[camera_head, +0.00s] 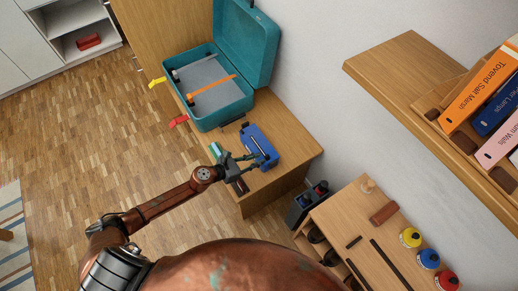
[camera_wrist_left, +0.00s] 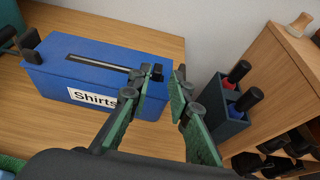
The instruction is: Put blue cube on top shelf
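I cannot pick out a plain blue cube. A blue box (camera_head: 261,150) labelled "Shirts", with a slot in its top, stands on a wooden desk and also shows in the left wrist view (camera_wrist_left: 85,75). My left gripper (camera_head: 245,163) is beside the box. In the left wrist view its two green-padded fingers (camera_wrist_left: 163,82) are apart with nothing between them, and the left finger overlaps the box's right end in the picture. I cannot tell whether it touches. A wooden wall shelf (camera_head: 385,62) holding books is at upper right. My right gripper is out of view.
An open teal case (camera_head: 245,50) stands on the desk (camera_head: 290,140) behind the box. A low wooden cabinet (camera_head: 350,205) with paint bottles is at lower right, with a dark holder (camera_head: 304,208) beside it. A red object (camera_head: 88,42) lies in a white cabinet. Floor at left is mostly clear.

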